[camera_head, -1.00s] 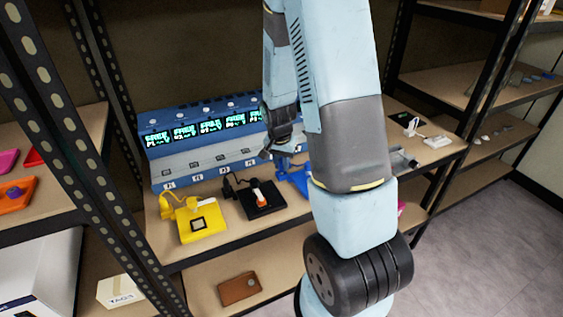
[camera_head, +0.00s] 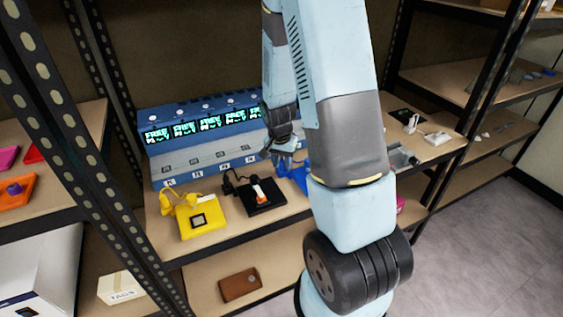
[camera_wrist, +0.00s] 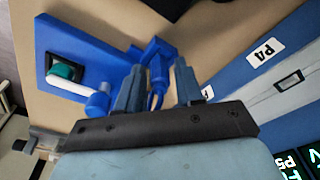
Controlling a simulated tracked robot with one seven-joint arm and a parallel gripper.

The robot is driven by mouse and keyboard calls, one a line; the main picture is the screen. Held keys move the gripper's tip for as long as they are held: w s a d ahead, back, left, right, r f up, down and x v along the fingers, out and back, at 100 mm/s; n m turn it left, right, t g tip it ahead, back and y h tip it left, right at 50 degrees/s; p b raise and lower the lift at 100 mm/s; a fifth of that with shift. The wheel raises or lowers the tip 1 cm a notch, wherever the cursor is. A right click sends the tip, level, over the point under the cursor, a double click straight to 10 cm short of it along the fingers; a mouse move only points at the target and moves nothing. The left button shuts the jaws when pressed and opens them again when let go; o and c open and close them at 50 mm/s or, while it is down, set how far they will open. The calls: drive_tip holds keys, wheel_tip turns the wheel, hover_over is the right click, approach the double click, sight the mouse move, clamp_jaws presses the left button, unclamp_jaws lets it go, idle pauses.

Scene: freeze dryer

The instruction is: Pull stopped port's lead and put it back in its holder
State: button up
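The blue freeze dryer's port bank (camera_head: 205,145) stands at the back of the shelf, with a row of lit green displays whose text is hard to read. My gripper (camera_head: 285,152) is low in front of its right part, beside a blue holder (camera_head: 297,178). In the wrist view the gripper (camera_wrist: 158,88) is open. A blue upright part with a thin blue lead (camera_wrist: 159,75) lies between or just beyond its fingers; contact cannot be told. The blue holder (camera_wrist: 105,62) carries a green and white piece. The label P4 (camera_wrist: 265,53) shows on the port bank. My arm hides the bank's right end.
A yellow holder (camera_head: 215,230) with a yellow lead and a black holder (camera_head: 268,207) with a black lead stand left of the blue one. Grey and white items stand farther right.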

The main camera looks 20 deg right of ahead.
drive_tip(key=shift+o, duration=0.9)
drive_tip(key=shift+r, duration=0.1)
wheel_tip(320, 180, up, 13)
drive_tip(key=s+a, duration=0.1)
drive_tip(key=shift+s+a+r, duration=0.2)
drive_tip(key=shift+a, duration=0.05)
